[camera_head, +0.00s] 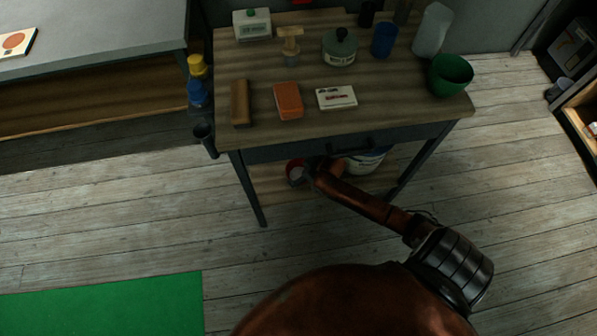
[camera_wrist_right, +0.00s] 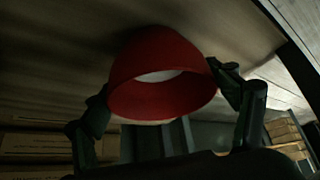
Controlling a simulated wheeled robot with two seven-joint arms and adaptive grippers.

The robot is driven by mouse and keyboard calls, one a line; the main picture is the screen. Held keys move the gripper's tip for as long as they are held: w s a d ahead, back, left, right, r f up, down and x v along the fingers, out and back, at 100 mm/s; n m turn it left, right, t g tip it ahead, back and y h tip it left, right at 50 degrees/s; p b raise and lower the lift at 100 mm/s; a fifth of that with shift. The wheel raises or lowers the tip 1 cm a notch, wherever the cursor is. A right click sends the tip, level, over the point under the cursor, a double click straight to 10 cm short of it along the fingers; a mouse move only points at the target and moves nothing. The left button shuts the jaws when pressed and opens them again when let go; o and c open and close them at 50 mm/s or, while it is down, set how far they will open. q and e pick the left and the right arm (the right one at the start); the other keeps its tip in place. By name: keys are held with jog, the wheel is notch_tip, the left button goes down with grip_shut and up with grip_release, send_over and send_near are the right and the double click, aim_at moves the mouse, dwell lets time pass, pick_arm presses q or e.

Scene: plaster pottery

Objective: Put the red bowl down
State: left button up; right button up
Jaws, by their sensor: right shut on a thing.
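The red bowl (camera_head: 295,172) shows small in the head view, under the wooden table and over its lower shelf, partly hidden by the gripper and the table edge. In the right wrist view the red bowl (camera_wrist_right: 165,70) is large, its open rim facing the camera and a pale patch showing inside. My right gripper (camera_head: 311,168) reaches in below the table top. Its fingers are shut on opposite sides of the bowl in the wrist view. I cannot tell whether the bowl touches the shelf (camera_head: 270,187). My left gripper is not in view.
A white and blue bucket (camera_head: 362,162) stands on the lower shelf to the right of the gripper. The table top (camera_head: 300,125) above carries a green bowl (camera_head: 451,75), a blue cup (camera_head: 384,39), an orange block (camera_head: 288,100) and other items. A table leg (camera_head: 250,195) stands left.

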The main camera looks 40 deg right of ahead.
jog(key=o, duration=1.4)
jog(key=shift+s+r, duration=0.1)
jog(key=shift+r, duration=0.2)
jog(key=p+v, duration=0.4)
jog(key=v, duration=0.3)
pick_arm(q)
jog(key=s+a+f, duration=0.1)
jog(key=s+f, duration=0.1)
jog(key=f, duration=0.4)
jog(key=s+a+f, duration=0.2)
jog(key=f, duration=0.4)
pick_arm(e)
jog(key=shift+f, duration=0.1)
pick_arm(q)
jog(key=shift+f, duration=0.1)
pick_arm(e)
jog(key=shift+s, duration=0.15)
